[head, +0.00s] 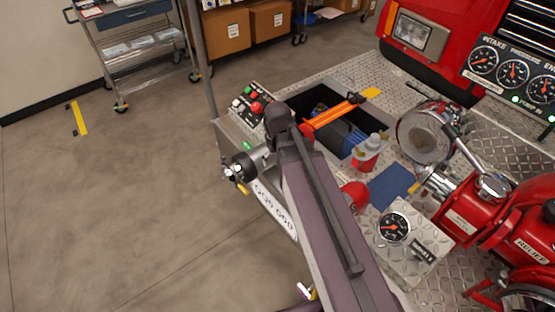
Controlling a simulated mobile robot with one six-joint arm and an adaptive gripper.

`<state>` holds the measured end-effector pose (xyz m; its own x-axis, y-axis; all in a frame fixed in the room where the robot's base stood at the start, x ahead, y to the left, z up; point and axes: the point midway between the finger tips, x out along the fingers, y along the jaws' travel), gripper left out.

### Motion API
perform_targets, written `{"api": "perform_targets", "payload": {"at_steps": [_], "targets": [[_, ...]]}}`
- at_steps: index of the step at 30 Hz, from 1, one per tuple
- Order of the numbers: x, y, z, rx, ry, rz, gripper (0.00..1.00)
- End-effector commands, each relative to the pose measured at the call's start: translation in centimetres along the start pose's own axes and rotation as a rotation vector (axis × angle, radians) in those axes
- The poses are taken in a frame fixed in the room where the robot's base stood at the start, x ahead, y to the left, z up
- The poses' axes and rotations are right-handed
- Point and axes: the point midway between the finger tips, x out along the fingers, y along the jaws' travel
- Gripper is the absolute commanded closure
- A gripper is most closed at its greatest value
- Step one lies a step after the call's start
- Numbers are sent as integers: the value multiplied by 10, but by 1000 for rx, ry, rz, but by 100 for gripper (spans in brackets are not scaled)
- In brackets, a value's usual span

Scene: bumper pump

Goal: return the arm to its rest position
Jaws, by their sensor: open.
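My arm (325,215) reaches up from the lower right across the front edge of the bumper, and its links cover part of the deck behind. My gripper (238,179) hangs at the left end of the arm, in front of the bumper's left face and over the concrete floor. It is small in this view; its fingers appear apart, with nothing visible between them.
A control box (250,108) with red and green buttons stands near my wrist. An open well (352,110) holds blue hose, with an orange tool (335,112) across it. Red pump fittings (520,215) and a gauge box (412,240) crowd the right. The left floor is clear.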

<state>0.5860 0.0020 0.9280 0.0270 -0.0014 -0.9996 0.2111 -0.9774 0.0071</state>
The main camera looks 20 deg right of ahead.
Motion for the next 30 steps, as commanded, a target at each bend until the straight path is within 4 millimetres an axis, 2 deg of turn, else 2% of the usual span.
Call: {"api": "perform_targets", "payload": {"at_steps": [11,21,30], "targets": [[0,0,2,6,-1,0,4],[-1,-8,45,185,-23,-3,4],[-1,-8,48,215,-28,-4,4]]}}
